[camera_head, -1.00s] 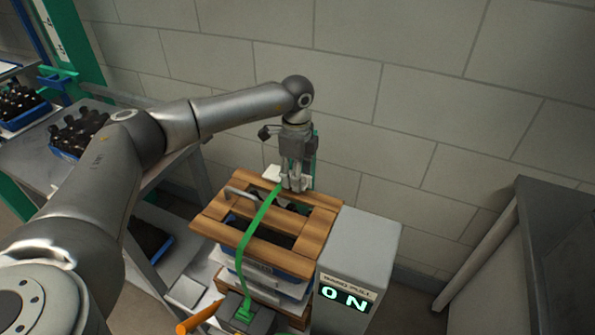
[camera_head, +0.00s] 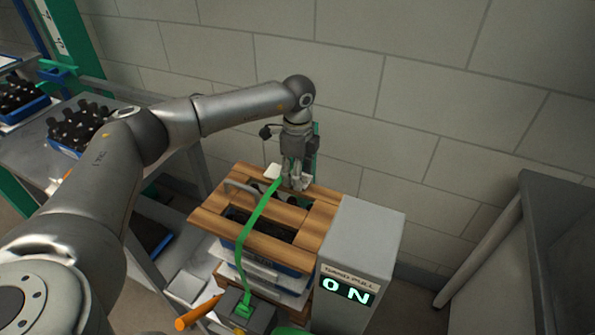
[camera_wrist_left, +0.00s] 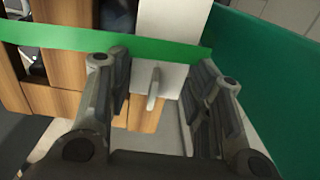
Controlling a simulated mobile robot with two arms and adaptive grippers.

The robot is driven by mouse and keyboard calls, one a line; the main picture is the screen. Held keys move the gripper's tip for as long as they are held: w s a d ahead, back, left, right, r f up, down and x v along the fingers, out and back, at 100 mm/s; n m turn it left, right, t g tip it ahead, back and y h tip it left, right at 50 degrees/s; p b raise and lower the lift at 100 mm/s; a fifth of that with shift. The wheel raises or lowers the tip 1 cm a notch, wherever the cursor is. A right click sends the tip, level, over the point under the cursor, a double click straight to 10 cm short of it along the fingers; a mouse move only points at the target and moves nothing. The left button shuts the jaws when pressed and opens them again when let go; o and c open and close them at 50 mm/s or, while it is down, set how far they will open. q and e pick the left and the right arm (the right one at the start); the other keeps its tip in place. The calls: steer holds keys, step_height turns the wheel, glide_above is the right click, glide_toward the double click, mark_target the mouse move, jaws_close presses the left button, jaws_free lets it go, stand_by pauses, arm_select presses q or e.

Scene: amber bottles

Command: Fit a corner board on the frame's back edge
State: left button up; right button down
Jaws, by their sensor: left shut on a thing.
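The wooden frame (camera_head: 228,227) lies on top of a stack of trays, with a green strap (camera_head: 254,218) running over it from front to back. A white corner board (camera_head: 272,172) is at the frame's back edge, by the strap; it also shows in the left wrist view (camera_wrist_left: 170,25), with the strap crossing in front of it. My left gripper (camera_head: 296,182) points down at the back edge and is shut on the corner board's small grey tab (camera_wrist_left: 153,88). I cannot tell whether the board touches the wood. My right gripper is out of view.
A grey box (camera_head: 362,240) with a lit ON display stands right of the stack. A strap tool (camera_head: 243,312) with an orange handle (camera_head: 195,313) is in front. A block wall rises close behind. Trays of dark bottles (camera_head: 75,132) stand at left.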

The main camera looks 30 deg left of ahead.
arm_select(q)
steer(key=shift+f+b, duration=0.4)
steer(key=shift+f, duration=0.35)
steer(key=o, duration=1)
steer(key=shift+r, duration=0.1)
steer(key=shift+r+p, duration=2.6)
steer(key=shift+r, duration=0.85)
